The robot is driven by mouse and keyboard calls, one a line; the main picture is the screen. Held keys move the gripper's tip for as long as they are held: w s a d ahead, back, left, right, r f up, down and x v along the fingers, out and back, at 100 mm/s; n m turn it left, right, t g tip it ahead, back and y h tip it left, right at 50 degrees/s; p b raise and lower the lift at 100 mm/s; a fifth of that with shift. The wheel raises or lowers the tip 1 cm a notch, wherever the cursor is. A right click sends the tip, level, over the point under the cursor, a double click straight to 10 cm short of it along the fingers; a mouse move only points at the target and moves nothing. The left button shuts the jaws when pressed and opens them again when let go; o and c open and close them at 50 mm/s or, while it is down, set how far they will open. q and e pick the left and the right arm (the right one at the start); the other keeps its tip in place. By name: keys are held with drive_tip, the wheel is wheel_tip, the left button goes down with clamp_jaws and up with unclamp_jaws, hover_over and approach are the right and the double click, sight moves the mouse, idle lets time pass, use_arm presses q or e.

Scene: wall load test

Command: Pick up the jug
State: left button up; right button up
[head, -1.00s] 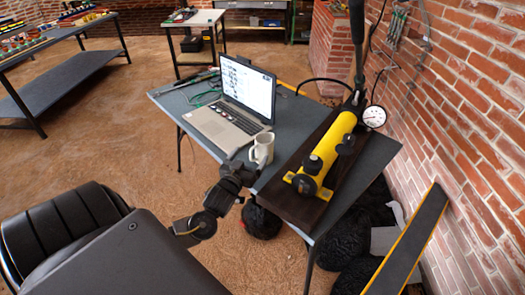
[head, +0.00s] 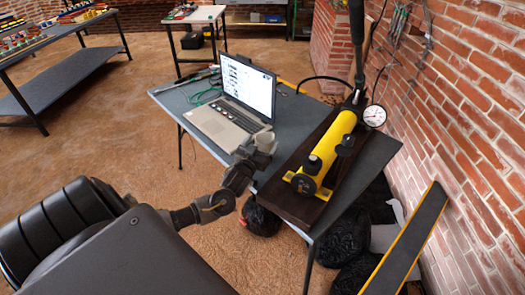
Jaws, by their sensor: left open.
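The jug is a small white mug-like vessel with a handle, standing on the grey table (head: 183,98) near its front edge in the earlier head view. Now it is hidden, or nearly so, behind my left gripper (head: 262,147), which is at its place between the laptop and the yellow pump. My left gripper is open. I cannot tell whether its fingers are around the jug or only in front of it, nor whether they touch it. My right gripper is not in view.
An open laptop (head: 238,98) stands just behind and left of the gripper. A yellow hand pump (head: 330,148) on a dark board (head: 290,203) lies close on the right, with a gauge (head: 375,116). A brick wall (head: 470,100) bounds the right side. Black bags (head: 262,219) lie below the table.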

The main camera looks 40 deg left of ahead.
use_arm(q)
drive_tip(key=c, duration=1.4)
drive_tip(key=shift+s+d+r+b, duration=0.1)
drive_tip(key=shift+s+d+r, duration=1.3)
drive_tip(key=shift+s+r, duration=0.6)
drive_tip(key=shift+s+d+r+b, duration=0.15)
drive_tip(key=shift+s+d+r, duration=1.4)
drive_tip(key=shift+r, duration=0.75)
drive_tip(key=shift+s+d+r+b, duration=0.1)
drive_tip(key=shift+s+d+r, duration=1.2)
drive_tip(key=shift+s+r, duration=0.75)
drive_tip(key=shift+w+r, duration=0.1)
